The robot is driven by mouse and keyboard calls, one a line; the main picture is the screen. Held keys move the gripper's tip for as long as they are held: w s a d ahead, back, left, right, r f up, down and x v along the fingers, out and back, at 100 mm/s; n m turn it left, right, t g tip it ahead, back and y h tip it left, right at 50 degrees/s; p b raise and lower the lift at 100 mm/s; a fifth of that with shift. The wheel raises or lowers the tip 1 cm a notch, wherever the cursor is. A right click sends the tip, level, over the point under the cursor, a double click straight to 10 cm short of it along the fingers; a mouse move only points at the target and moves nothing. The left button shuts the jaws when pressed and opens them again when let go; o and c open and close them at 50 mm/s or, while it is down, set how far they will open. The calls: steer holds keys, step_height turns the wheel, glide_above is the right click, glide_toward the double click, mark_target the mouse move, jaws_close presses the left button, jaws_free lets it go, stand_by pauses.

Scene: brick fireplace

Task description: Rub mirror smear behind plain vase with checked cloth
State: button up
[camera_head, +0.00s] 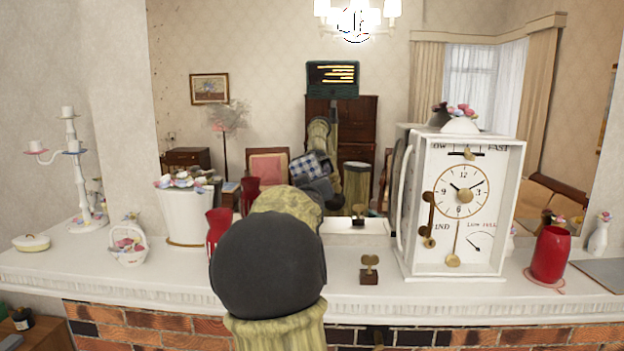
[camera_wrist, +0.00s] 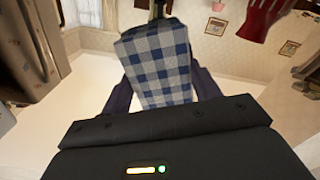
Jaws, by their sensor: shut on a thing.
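The blue, white and grey checked cloth (camera_wrist: 155,62) is between the dark fingers of my gripper (camera_wrist: 158,80), which is shut on it. In the head view my arm hides the gripper itself, but the mirror (camera_head: 400,85) reflects the gripper and cloth. A blurry greyish patch (camera_head: 229,114) shows on the mirror at left, over a reflected lamp; I cannot tell for sure that it is the smear. A plain red vase (camera_head: 217,232) stands below it, left of my arm. A red vase also shows at the top right of the wrist view (camera_wrist: 264,18).
The white mantel (camera_head: 350,282) carries a flower-filled white pot (camera_head: 190,222) left of the red vase. A large white clock (camera_head: 462,210), a small brass-and-wood object (camera_head: 369,270) and another red vase (camera_head: 550,255) stand to the right. A candelabrum (camera_head: 75,170) and basket (camera_head: 128,243) are at left.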

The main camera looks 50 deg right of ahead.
mark_target(283, 180)
steer(key=shift+w+a+p, duration=1.25)
steer(key=shift+w+p, duration=0.25)
steer(key=shift+w+a+r+p, duration=0.15)
steer(key=shift+w+a+p, duration=0.25)
steer(key=shift+p, duration=0.15)
steer(key=shift+w+a+p, duration=0.9)
steer(key=shift+w, duration=0.2)
steer(key=p+v, duration=0.1)
steer(key=v, duration=0.5)
steer(key=shift+p, duration=0.35)
